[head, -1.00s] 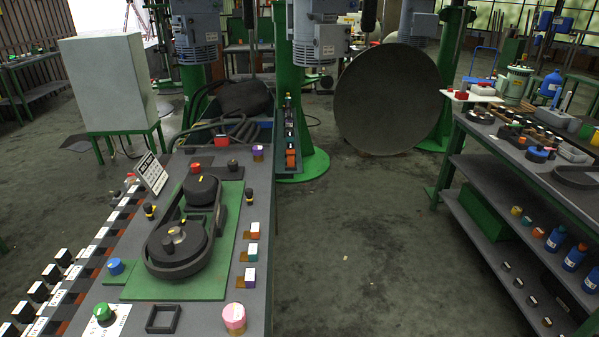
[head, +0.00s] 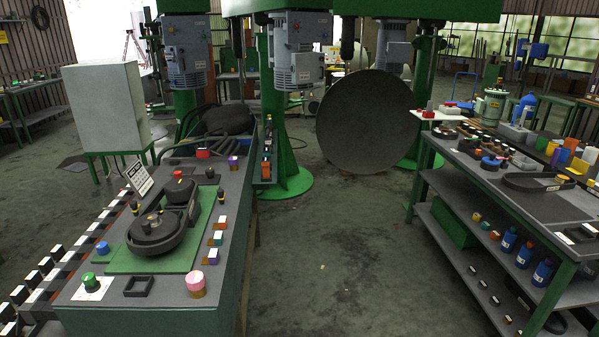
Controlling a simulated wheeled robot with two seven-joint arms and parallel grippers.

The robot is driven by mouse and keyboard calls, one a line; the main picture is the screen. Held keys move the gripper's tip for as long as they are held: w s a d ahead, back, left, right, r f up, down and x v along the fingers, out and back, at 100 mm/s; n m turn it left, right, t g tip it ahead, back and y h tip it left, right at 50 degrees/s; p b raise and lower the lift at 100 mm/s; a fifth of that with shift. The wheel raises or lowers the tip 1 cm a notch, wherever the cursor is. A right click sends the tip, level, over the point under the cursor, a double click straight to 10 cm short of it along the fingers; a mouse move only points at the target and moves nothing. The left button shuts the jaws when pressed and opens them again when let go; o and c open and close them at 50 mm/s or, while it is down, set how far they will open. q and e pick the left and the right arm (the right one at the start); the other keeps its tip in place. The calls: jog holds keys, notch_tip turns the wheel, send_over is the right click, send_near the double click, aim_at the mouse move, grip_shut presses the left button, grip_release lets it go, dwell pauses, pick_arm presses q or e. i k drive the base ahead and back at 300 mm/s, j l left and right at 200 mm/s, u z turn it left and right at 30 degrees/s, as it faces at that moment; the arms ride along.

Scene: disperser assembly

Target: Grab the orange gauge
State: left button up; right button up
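I cannot tell for sure which thing is the orange gauge. Small orange (head: 572,144) and yellow (head: 578,166) pieces stand close together at the far right of the right-hand table (head: 530,200). A small orange piece (head: 494,235) also sits on that table's lower shelf. Orange-brown and white blocks (head: 217,238) lie along the right edge of the left-hand table (head: 135,318). All are too small to make out in detail. Neither of my grippers is in view.
A black disperser-like part on a green plate (head: 175,257) fills the left-hand table. A large dark disc (head: 370,120) and green columns stand behind. Blue bottles (head: 525,255) stand on the right-hand shelf. The floor (head: 335,250) between the tables is clear.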

aim_at(265, 162)
jog(key=i+z, duration=0.15)
jog(key=i, duration=1.55)
